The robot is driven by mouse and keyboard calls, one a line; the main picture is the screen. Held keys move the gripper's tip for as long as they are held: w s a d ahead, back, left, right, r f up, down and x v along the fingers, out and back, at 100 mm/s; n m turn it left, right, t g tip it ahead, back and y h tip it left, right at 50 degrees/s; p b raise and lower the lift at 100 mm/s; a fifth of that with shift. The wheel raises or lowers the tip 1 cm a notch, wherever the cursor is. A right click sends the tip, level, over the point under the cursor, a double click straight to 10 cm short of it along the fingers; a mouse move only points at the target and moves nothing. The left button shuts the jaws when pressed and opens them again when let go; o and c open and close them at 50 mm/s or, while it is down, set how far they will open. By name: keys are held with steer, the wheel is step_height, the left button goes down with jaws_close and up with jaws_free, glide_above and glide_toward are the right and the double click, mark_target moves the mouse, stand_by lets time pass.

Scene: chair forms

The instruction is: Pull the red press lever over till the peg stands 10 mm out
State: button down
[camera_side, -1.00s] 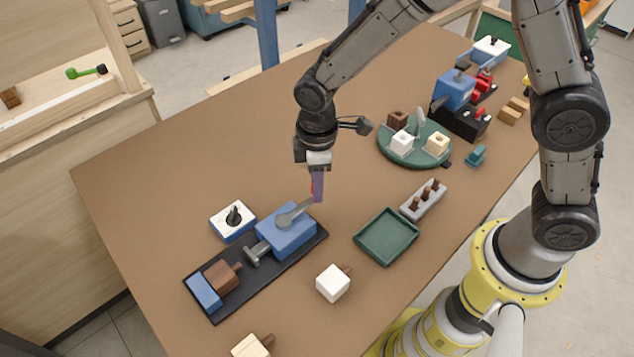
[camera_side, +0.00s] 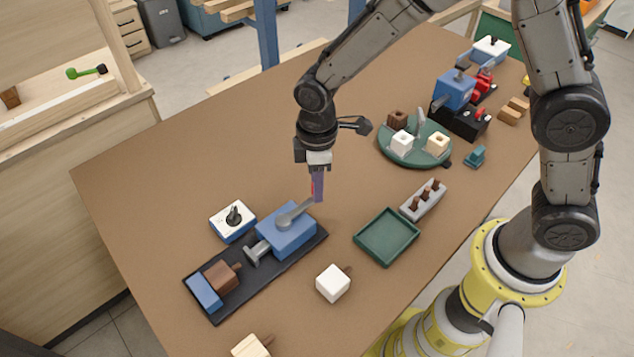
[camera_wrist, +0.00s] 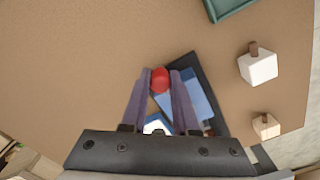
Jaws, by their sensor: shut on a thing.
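The press has a blue body (camera_side: 284,238) on a long black base. Its grey lever arm (camera_side: 292,216) slants up to the right, to my gripper (camera_side: 318,197). The gripper is shut on the red lever handle, whose red knob (camera_wrist: 160,82) shows between the fingers in the wrist view. In the side view the fingers mostly hide the handle. The grey ram (camera_side: 257,250) points at a brown block (camera_side: 220,279) held against a blue stop (camera_side: 204,292). A brown peg (camera_side: 237,267) stands out of the block on the ram side, with a small gap between them.
A blue-and-white box with a black knob (camera_side: 233,222) stands close beside the press. A white block with a peg (camera_side: 333,284), a green tray (camera_side: 387,237) and a grey peg rack (camera_side: 423,200) lie nearby. A green turntable (camera_side: 415,157) with blocks stands farther back. The table's left part is clear.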

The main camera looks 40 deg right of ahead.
steer(key=shift+r, duration=0.1)
steer(key=shift+s+a+m, duration=0.2)
steer(key=shift+s+m, duration=1)
steer(key=shift+m, duration=0.3)
steer(key=s+m, duration=0.1)
steer(key=s+a+m, duration=0.1)
steer(key=m, duration=0.1)
steer(key=shift+s+a+m, duration=0.1)
steer(key=shift+s+m, duration=0.15)
steer(key=shift+m, duration=0.05)
steer(key=s+a+m, duration=0.1)
steer(key=s+m, duration=0.1)
steer(key=m, duration=0.1)
steer(key=shift+a+m, duration=0.3)
steer(key=shift+a, duration=0.05)
steer(key=shift+s+a+m, duration=0.3)
steer(key=shift+a+m, duration=0.3)
steer(key=shift+m, duration=0.25)
steer(key=shift+s+a+m, duration=0.3)
steer(key=shift+a+m, duration=0.3)
steer(key=shift+m, duration=0.25)
steer(key=shift+a, duration=0.1)
steer(key=c, duration=1)
jaws_free()
steer(key=o, duration=0.3)
